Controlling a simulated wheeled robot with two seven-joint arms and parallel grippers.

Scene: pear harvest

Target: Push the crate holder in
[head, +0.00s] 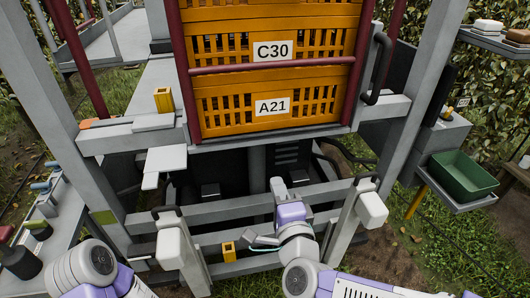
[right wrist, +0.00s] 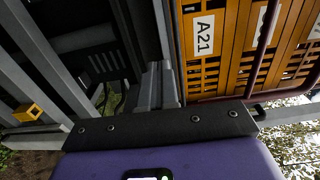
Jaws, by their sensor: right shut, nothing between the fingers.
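The crate holder (head: 268,66) is a frame of dark red posts and a crossbar at the top middle of the head view. My right gripper (head: 278,186) is shut and empty, below the crates in front of the dark opening. It shows in the wrist view (right wrist: 158,84) too, apart from the crates as far as I can tell. My left gripper is out of frame; only its arm shows.
A grey crossbeam (head: 240,208) with white-capped posts runs around my right arm. A black handle (head: 378,68) stands right of the crates. A green bin (head: 463,175) sits on a shelf at the right. Grey uprights flank the opening.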

